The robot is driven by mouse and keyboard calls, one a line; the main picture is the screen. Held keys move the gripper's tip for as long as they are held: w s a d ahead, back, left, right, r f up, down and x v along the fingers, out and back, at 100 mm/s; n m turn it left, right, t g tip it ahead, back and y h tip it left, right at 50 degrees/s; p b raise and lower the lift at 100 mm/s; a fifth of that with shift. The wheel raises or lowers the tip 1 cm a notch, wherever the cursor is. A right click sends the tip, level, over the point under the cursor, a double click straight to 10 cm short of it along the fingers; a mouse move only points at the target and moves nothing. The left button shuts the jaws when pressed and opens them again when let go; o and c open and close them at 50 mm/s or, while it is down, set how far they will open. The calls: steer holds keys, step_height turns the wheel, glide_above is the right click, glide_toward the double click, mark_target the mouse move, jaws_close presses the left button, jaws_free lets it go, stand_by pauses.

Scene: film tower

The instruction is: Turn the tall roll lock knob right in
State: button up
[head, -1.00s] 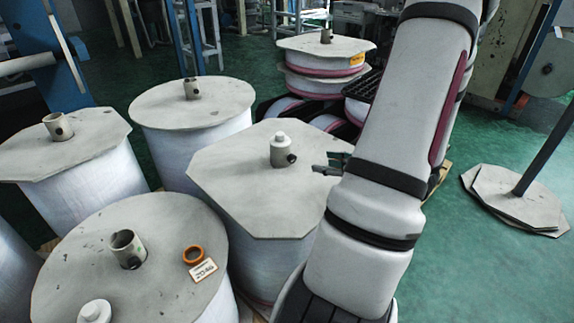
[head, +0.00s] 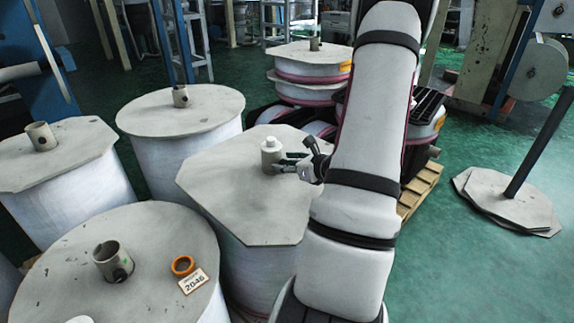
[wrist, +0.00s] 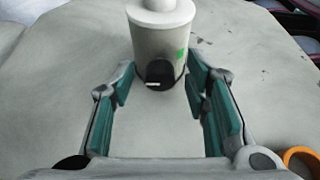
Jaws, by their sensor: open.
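The tall roll (head: 245,265) stands in the middle of the head view under a grey eight-sided lid (head: 225,190). A grey core (head: 270,158) with a white cap (head: 270,142) rises from the lid. In the wrist view the black lock knob (wrist: 160,74) sits low on the core's near side, with a white line on its face lying about level. A green mark (wrist: 182,53) is on the core, above right of the knob. My gripper (wrist: 160,82) is open, with one teal finger pad on each side of the knob, apparently apart from it. It hides the knob in the head view (head: 287,165).
An orange ring (head: 183,265) and a tag marked 2046 (head: 193,282) lie on the near round-lidded roll (head: 70,270). Other capped rolls stand left and behind. Stacked rolls on a pallet (head: 420,190) are behind my arm.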

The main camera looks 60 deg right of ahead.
jaws_close()
steer(key=shift+p, duration=0.35)
steer(key=m+p, duration=0.1)
steer(key=y+p, duration=0.1)
steer(key=shift+s+d+r+m+p, duration=0.1)
steer(key=shift+d+r+m+p, duration=0.05)
steer(key=shift+m+p, duration=0.25)
steer(key=m+t+y+p, duration=0.1)
steer(key=m+y+p, duration=0.1)
steer(key=m+p, duration=0.1)
steer(key=shift+d+p, duration=0.15)
steer(key=shift+p, duration=0.2)
steer(key=m+t+y+p, duration=0.1)
steer(key=m+p, duration=0.1)
steer(key=m, duration=0.1)
steer(key=shift+d+f+t+y, duration=0.1)
steer(key=shift+f+t+y, duration=0.2)
steer(key=shift+t+y, duration=0.1)
steer(key=shift+f+m+t+y+p, duration=0.15)
steer(key=shift+m+t+y+p, duration=0.3)
steer(key=shift+m, duration=1.15)
